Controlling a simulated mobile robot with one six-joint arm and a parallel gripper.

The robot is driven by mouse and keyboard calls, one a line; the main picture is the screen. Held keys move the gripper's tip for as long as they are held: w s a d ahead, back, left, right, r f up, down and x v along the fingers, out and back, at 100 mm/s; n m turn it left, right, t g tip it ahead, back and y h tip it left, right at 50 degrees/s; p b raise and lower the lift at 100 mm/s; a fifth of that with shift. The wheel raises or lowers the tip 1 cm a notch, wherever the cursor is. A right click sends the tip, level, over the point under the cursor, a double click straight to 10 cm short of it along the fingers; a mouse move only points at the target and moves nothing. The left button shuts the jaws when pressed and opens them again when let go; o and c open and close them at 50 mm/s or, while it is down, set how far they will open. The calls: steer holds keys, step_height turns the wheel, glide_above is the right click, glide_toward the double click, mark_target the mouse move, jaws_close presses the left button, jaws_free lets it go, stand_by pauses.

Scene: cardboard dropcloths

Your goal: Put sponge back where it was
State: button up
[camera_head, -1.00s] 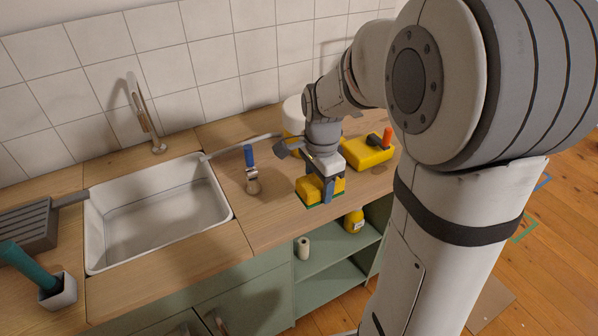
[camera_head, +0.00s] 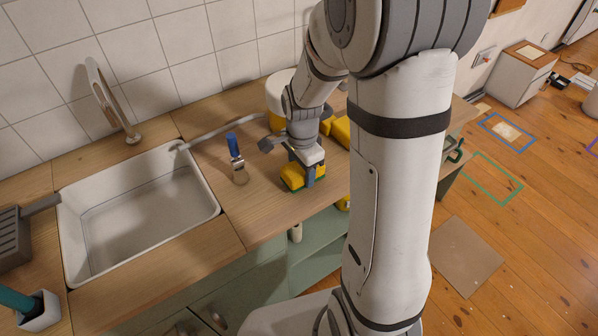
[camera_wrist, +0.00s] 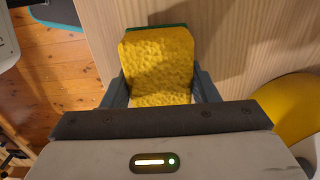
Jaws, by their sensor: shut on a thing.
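The sponge (camera_head: 293,181) is yellow with a green underside. It is at the front edge of the wooden counter, right of the sink. My gripper (camera_head: 303,176) is shut on it, with one finger on each side. In the wrist view the yellow porous face of the sponge (camera_wrist: 158,62) fills the space between the two grey fingers of my gripper (camera_wrist: 160,90), and a green strip shows at its far edge. I cannot tell whether the sponge touches the counter or is just above it.
A blue-handled brush (camera_head: 235,155) lies left of the sponge. A white sink (camera_head: 140,215) with a tap (camera_head: 110,100) is further left. A white and yellow container (camera_head: 280,92) and a yellow object (camera_head: 341,131) stand behind my gripper. Floor at right holds taped outlines and cardboard (camera_head: 462,255).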

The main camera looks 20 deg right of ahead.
steer(key=shift+f, duration=0.65)
steer(key=shift+f, duration=0.1)
steer(key=o, duration=0.9)
steer(key=shift+o, duration=0.2)
